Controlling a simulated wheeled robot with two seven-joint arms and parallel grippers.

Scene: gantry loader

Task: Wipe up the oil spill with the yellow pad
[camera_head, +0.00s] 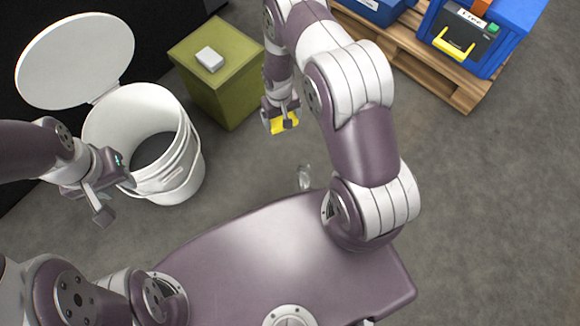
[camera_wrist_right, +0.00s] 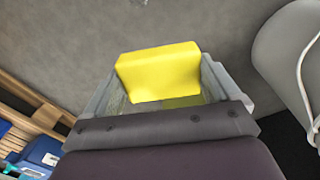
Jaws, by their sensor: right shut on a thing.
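The yellow pad (camera_head: 285,124) is in my right gripper (camera_head: 281,112), held out over the grey floor beside the olive box. In the right wrist view the yellow pad (camera_wrist_right: 158,72) sits between the two grey fingers of the right gripper (camera_wrist_right: 165,95), which are shut on it. I cannot tell whether the pad touches the floor. My left gripper (camera_head: 114,198) is empty, its fingers apart, in front of the white bin. I cannot make out the oil spill for certain. A small glossy grey patch or object (camera_head: 304,177) shows on the floor near my base.
A white bin (camera_head: 185,178) stands at the left with its round lid (camera_head: 75,60) raised. An olive box (camera_head: 222,85) bears a small white block (camera_head: 209,59). A wooden pallet (camera_head: 425,62) at the upper right carries blue containers (camera_head: 505,30). The floor at right is clear.

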